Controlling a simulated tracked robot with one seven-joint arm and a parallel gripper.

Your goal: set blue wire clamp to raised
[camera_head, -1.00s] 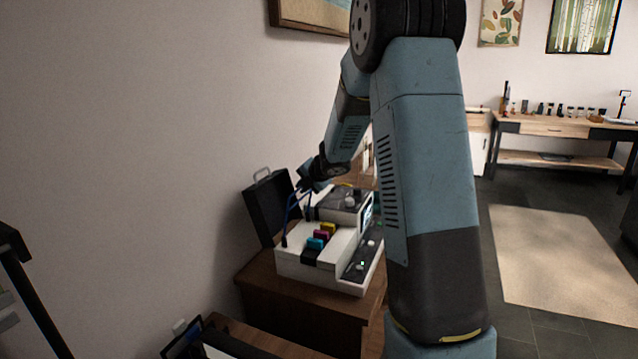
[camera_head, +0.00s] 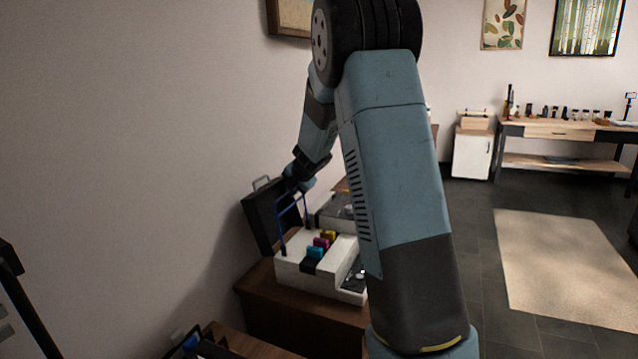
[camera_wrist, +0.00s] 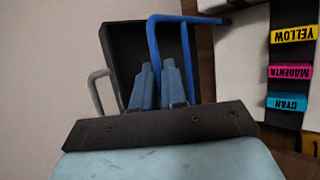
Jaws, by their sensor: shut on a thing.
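The blue wire clamp (camera_head: 281,225) is a thin bent wire loop on the white machine (camera_head: 290,263). In the head view it stands up from the machine's left part, its top near my gripper (camera_head: 297,193). In the wrist view the clamp (camera_wrist: 153,42) shows large and close. My gripper (camera_wrist: 158,72) has its two blue-grey fingers close together on the wire. The exact contact is partly hidden by the fingers. Yellow, magenta and cyan tabs (camera_wrist: 287,102) lie to the right in the wrist view.
A black open case or lid (camera_head: 258,222) with a grey handle stands left of the machine, close behind my gripper. The machine rests on a brown wooden table (camera_head: 290,310). The wall is close on the left. My arm hides the machine's right side.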

